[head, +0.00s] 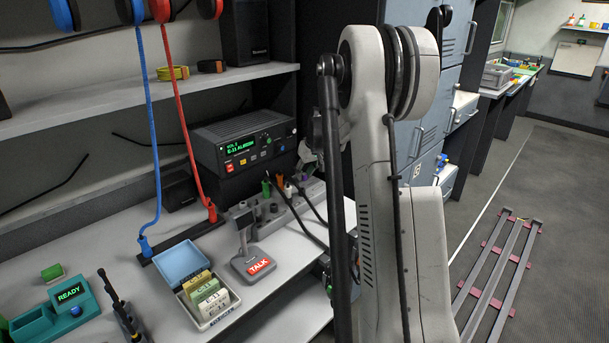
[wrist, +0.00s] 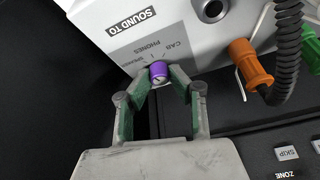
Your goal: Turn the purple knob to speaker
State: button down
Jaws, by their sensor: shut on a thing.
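The purple knob (wrist: 159,70) sits on a pale panel (wrist: 190,30) in the wrist view, below the words SPEAKER, PHONES and CAB and a SOUND TO label (wrist: 132,21). These words appear upside down. My gripper (wrist: 160,75) comes from below, with its green-padded fingers on either side of the knob, shut on it. I cannot tell clearly which word the knob points at.
An orange plug (wrist: 250,64) with a black coiled cord and a green plug (wrist: 311,45) are close to the right of the knob. The head view shows a radio (head: 245,142), a TALK microphone stand (head: 252,262) and a card box (head: 182,262) on the desk.

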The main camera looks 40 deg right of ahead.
jog(key=n+y, duration=0.1)
jog(key=n, duration=0.4)
jog(key=shift+d+y, duration=0.1)
jog(key=shift+y, duration=0.3)
dwell(0.4)
jog(key=c, duration=1.6)
grip_release()
jog(key=v, duration=1.2)
jog(key=shift+w+d, duration=0.1)
jog(key=shift+w, duration=0.1)
